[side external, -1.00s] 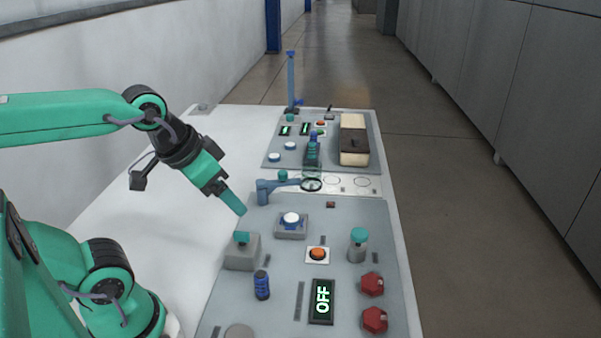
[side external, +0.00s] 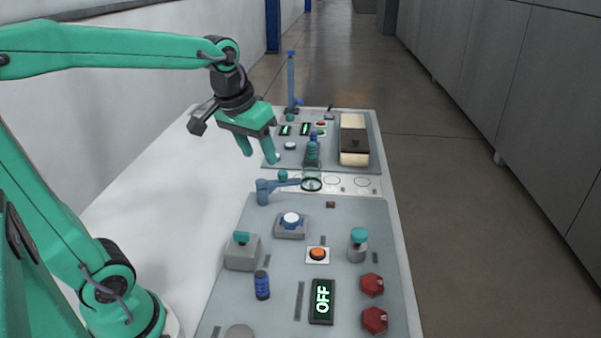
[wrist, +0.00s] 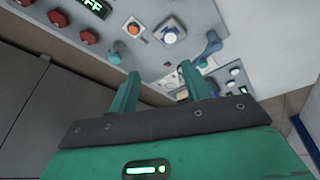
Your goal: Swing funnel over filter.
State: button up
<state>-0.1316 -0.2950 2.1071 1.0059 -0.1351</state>
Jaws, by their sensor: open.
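A blue swing arm (side external: 274,190) stands at the far edge of the near grey panel and reaches right to a dark ring (side external: 311,184). A clear funnel-like piece (side external: 311,172) shows faintly at the ring. A teal knob (side external: 283,174) sits by the arm. I cannot tell clearly which part is the filter; flat circles (side external: 332,181) lie on the white strip to the right. My gripper (side external: 258,155) is open and empty, pointing down, left of and above the swing arm in the picture. In the wrist view my open gripper (wrist: 163,78) has the blue arm (wrist: 210,42) beyond its fingers.
The near panel carries a white-topped knob (side external: 291,219), an orange button (side external: 317,254), an OFF display (side external: 321,301) and red knobs (side external: 372,284). On the far panel stand a blue post (side external: 291,80), a bottle (side external: 312,150) and a cream-and-brown box (side external: 354,140). The white table is clear at left.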

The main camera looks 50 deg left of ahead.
jog(key=w+a+f+n+g, duration=0.2)
jog(key=w+a+f+n, duration=0.1)
jog(key=w+a, duration=0.65)
jog(key=n+g, duration=0.2)
jog(key=n, duration=0.1)
send_over(283, 172)
jog(key=shift+h, duration=0.3)
jog(key=f, duration=0.7)
jog(key=shift+s+d+f, duration=0.2)
jog(key=shift+d+f, duration=0.1)
jog(key=shift+f, duration=0.1)
jog(key=shift+w+a+f, duration=0.15)
jog(key=shift+a+f, duration=0.2)
jog(key=shift+f, duration=0.1)
jog(key=shift+f, duration=3.8)
grip_shut()
